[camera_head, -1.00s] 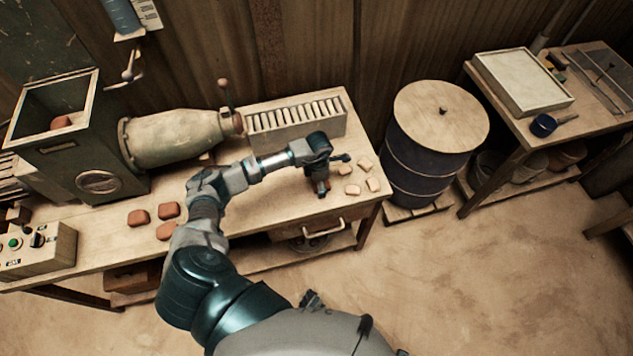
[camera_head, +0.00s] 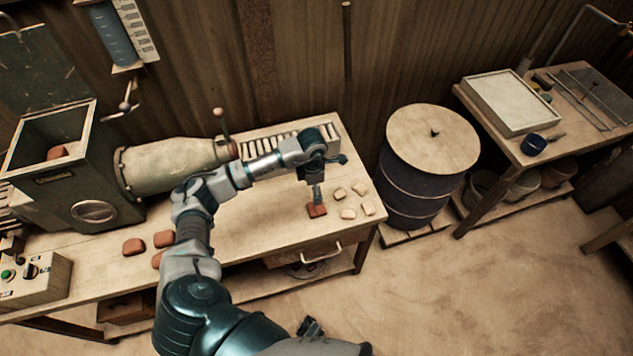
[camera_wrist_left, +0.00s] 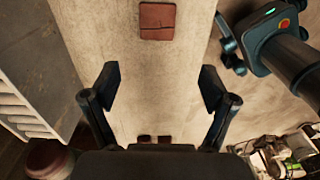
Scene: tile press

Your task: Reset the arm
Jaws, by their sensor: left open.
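My left gripper (camera_head: 317,190) is above the right part of the workbench (camera_head: 245,225), pointing down. A square, dark red tile (camera_head: 316,210) with a line across it lies on the bench just below the fingertips. In the left wrist view my left gripper (camera_wrist_left: 160,85) is open with nothing between its fingers. The red tile (camera_wrist_left: 157,20) shows there beyond the fingertips, apart from them. My right gripper is not seen.
Several pale pieces (camera_head: 348,213) lie right of the tile. Red clay lumps (camera_head: 163,239) lie at the bench's left. A slatted rack (camera_head: 265,146) and a press barrel (camera_head: 175,165) stand behind the arm. A lidded drum (camera_head: 428,165) stands right of the bench.

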